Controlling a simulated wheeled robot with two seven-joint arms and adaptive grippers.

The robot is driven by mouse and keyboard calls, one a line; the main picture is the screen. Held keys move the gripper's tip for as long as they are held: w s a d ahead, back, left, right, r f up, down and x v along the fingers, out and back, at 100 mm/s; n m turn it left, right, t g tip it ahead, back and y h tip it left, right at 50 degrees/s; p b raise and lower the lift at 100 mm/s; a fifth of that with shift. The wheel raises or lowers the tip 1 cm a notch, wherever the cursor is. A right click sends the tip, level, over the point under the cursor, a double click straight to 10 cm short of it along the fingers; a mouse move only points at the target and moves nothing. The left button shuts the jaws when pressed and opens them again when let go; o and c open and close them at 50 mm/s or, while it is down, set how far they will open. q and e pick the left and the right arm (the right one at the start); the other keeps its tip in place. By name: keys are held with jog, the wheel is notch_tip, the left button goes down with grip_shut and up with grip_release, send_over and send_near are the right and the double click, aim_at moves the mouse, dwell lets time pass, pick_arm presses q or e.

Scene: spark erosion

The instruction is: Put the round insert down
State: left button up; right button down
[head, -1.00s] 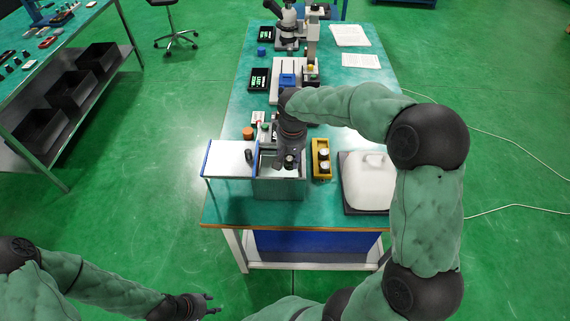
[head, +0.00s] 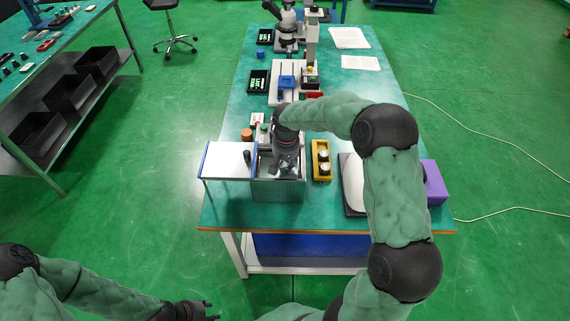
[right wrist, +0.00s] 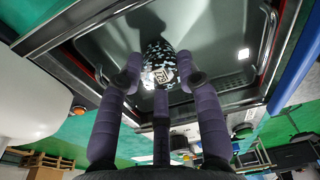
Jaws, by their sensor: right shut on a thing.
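The round insert (right wrist: 160,62) shows in the right wrist view as a dark cylinder with a light speckled pattern and a square code on its end. My right gripper (right wrist: 157,80) is shut on it, with fingers on both sides. In the head view my right gripper (head: 286,168) points down into the open grey tank (head: 278,190), and the insert is hidden there. I cannot tell whether the insert touches the tank floor. My left gripper (head: 209,310) is open and empty at the bottom, away from the bench.
A yellow holder (head: 321,174) with two round metal pieces stands right of the tank. A white lid-like panel (head: 225,160) is on its left. A white cover (head: 354,188) and a purple box (head: 434,183) lie further right, partly behind my arm.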

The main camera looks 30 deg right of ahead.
aim_at(286, 168)
jog(key=shift+f, duration=0.15)
jog(key=c, duration=0.8)
grip_release()
jog(key=shift+c, duration=0.2)
jog(key=shift+r, duration=0.6)
notch_tip(286, 168, up, 11)
jog(key=s+p, duration=0.1)
jog(key=p, duration=0.1)
jog(key=shift+s+a+p, duration=0.2)
jog(key=shift+a+p, duration=0.05)
jog(key=shift+p, duration=0.15)
